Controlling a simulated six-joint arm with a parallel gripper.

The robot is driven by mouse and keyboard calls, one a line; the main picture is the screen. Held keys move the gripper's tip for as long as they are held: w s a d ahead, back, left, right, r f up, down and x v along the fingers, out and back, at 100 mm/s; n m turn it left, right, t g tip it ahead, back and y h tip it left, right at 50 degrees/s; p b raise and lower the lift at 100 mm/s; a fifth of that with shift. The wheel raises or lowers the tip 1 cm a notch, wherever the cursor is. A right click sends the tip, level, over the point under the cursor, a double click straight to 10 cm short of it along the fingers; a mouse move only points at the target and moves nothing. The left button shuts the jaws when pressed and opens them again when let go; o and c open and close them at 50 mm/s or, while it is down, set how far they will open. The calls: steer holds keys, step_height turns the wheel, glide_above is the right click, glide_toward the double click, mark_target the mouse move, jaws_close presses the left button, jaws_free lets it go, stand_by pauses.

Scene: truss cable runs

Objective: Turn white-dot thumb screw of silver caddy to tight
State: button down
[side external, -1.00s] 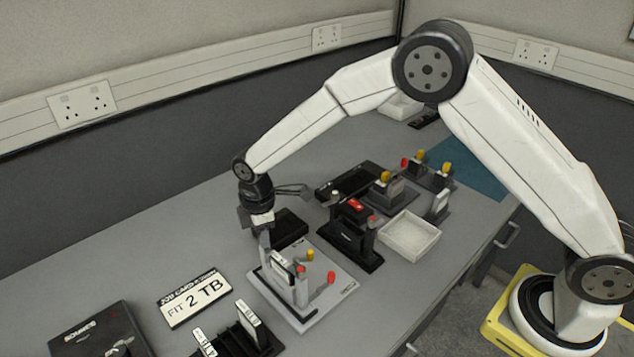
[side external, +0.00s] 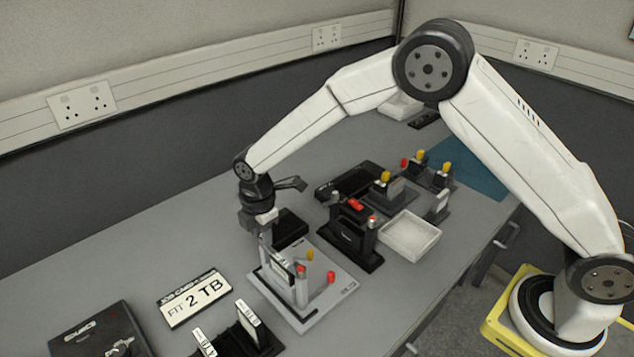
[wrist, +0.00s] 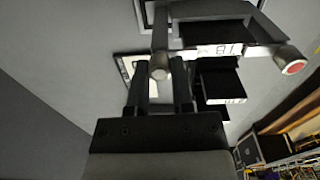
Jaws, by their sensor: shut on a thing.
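The silver caddy (side external: 303,290) stands on a light grey plate near the front of the bench. Its frame also shows in the wrist view (wrist: 160,35). The white-dot thumb screw (wrist: 159,73) is a short round grey knob between my fingers; its dot is hard to make out. My gripper (wrist: 160,64) is shut on this screw, one finger on each side. In the side view my gripper (side external: 264,238) points down at the caddy's far left end, and the screw is hidden there. A red-dot thumb screw (wrist: 293,67) sits at the caddy's other end.
A black caddy (side external: 352,240) stands behind, with a white tray (side external: 410,236) to its right. A job card (side external: 195,297) reading "FIT 2 TB" lies left of the plate. A black rack with upright drives (side external: 248,322) is in front. Bare bench lies at the left.

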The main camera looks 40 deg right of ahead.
steer(key=shift+c, duration=2.3)
jaws_free()
steer(key=shift+r, duration=3.9)
steer(key=shift+s, duration=0.1)
steer(key=s+d+m+t, duration=0.2)
steer(key=s+d+m, duration=1.5)
steer(key=s, duration=0.4)
steer(key=shift+d+m, duration=0.3)
steer(key=shift+m, duration=0.4)
